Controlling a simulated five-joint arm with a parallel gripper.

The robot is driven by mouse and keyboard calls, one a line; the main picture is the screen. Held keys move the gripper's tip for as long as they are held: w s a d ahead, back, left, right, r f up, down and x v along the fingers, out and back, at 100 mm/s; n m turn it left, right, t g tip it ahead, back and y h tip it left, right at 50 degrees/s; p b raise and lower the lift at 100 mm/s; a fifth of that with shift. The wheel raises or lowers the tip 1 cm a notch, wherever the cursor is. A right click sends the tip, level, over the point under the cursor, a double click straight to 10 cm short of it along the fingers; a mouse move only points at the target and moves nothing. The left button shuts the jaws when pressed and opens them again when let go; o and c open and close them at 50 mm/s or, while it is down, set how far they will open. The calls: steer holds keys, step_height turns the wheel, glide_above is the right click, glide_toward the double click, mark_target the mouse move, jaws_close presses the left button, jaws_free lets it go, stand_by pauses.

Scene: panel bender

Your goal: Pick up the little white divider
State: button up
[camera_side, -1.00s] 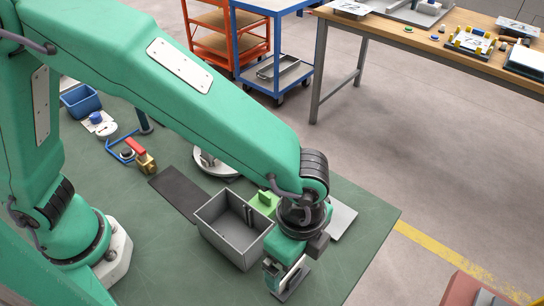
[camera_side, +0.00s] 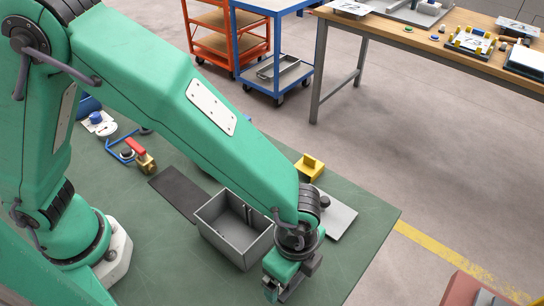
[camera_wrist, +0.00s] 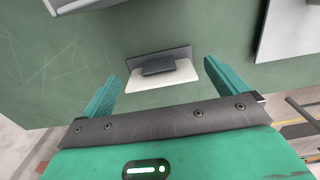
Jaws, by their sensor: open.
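A small white piece (camera_wrist: 170,77), which looks like the divider, shows in the wrist view between my gripper's fingers. A dark grey block lies across its middle and a grey strip stands along its far edge; how they join is unclear. My gripper (camera_wrist: 164,72) is open, with one green finger on each side of the white piece and a gap to both. In the side view my gripper (camera_side: 279,290) is low over the near part of the green table and mostly hides the piece.
A grey open box (camera_side: 213,238) stands just left of my gripper, with a dark mat (camera_side: 176,193) beyond it. A pale plate (camera_side: 337,218) lies behind right, near a yellow block (camera_side: 309,170). The green table's (camera_side: 372,222) right edge is close.

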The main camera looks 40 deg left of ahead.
steer(key=shift+c, duration=0.5)
steer(key=c, duration=0.9)
steer(key=shift+r, duration=0.1)
step_height(320, 180, up, 10)
steer(key=shift+f, duration=0.1)
stand_by(0.5)
steer(key=a, duration=1)
steer(key=a+f, duration=0.1)
steer(key=a, duration=0.4)
